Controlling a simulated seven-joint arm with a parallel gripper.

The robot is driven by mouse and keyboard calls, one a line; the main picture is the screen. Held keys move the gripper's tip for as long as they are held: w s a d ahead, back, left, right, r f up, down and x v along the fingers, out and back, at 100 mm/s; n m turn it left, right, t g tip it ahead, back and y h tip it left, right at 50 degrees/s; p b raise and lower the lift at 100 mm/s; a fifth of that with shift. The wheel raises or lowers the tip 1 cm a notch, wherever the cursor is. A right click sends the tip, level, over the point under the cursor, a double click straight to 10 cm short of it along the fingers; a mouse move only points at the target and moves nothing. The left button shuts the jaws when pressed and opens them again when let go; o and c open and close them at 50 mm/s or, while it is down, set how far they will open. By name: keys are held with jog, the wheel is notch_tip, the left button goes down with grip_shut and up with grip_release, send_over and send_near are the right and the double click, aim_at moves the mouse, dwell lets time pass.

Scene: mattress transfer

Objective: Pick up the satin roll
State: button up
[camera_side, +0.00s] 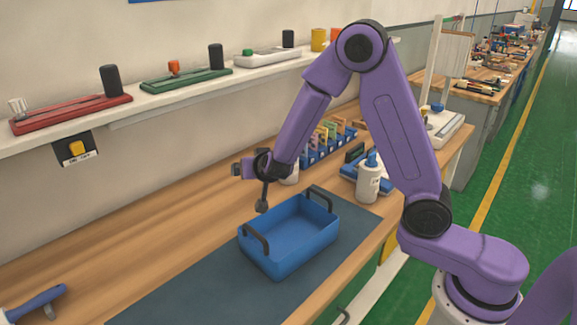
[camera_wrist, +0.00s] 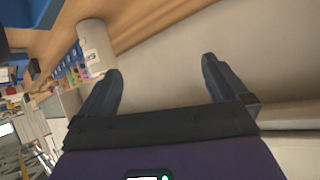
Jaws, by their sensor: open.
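A pale, upright cylinder (camera_side: 290,173) stands on the wooden bench just right of my gripper, partly hidden by my arm in the side view. In the wrist view a pale cylinder with a printed label (camera_wrist: 97,45) lies toward the upper left, outside the fingers. It may be the satin roll, but I cannot read the label. My gripper (camera_side: 262,205) points down just behind the blue bin. In the wrist view my gripper (camera_wrist: 160,68) has its two dark fingers spread wide with nothing between them.
A blue bin (camera_side: 262,262) with dark handles sits empty on a dark mat (camera_side: 190,290). A white bottle (camera_side: 368,184) stands right of it. A blue rack of coloured cards (camera_side: 325,148) is behind. A wall shelf (camera_side: 170,98) holds tools. The bench at left is mostly clear.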

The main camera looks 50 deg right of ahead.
jog(key=s+d+m+g+h, duration=0.2)
jog(key=d+m+g+h, duration=0.15)
jog(key=d+h, duration=0.4)
jog(key=shift+t+y, duration=0.45)
jog(key=shift+y, duration=0.4)
jog(key=shift+x, duration=9.05)
jog(key=shift+d+r, duration=0.1)
jog(key=shift+r, duration=0.05)
jog(key=c, duration=1.3)
